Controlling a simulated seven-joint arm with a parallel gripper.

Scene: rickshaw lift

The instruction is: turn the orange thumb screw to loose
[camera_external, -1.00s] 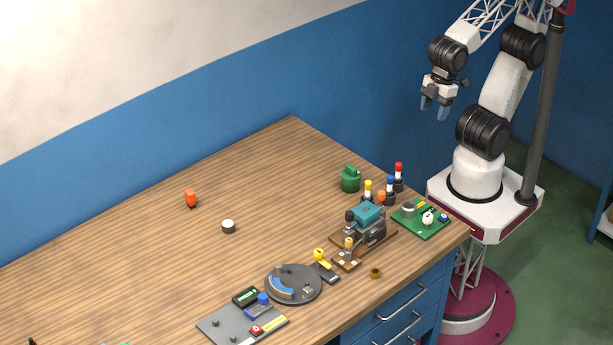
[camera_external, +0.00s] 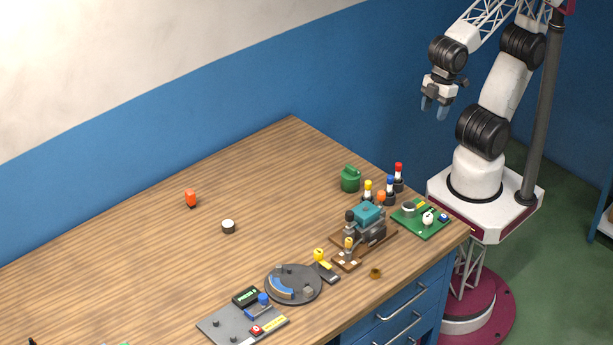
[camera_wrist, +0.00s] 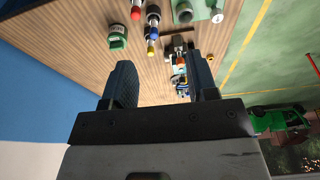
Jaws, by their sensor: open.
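An orange knob (camera_external: 381,196), which looks like the thumb screw, shows at the back of the brown-based device with a teal block (camera_external: 366,213), near the table's right corner. Its setting cannot be read at this size. A small orange spot (camera_wrist: 180,61) shows on the device in the wrist view, between my fingers; I cannot tell whether it is the same part. My gripper (camera_external: 435,108) is open and empty, high above and behind the table's right end. Its two fingers also show in the wrist view (camera_wrist: 162,75), well apart from everything.
Bottles with yellow, blue and red (camera_external: 398,172) tops and a green container (camera_external: 350,180) stand behind the device. A green circuit board (camera_external: 421,218) lies to its right. A round grey dial plate (camera_external: 294,284) and grey panel (camera_external: 242,322) lie front left. The table's middle is mostly clear.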

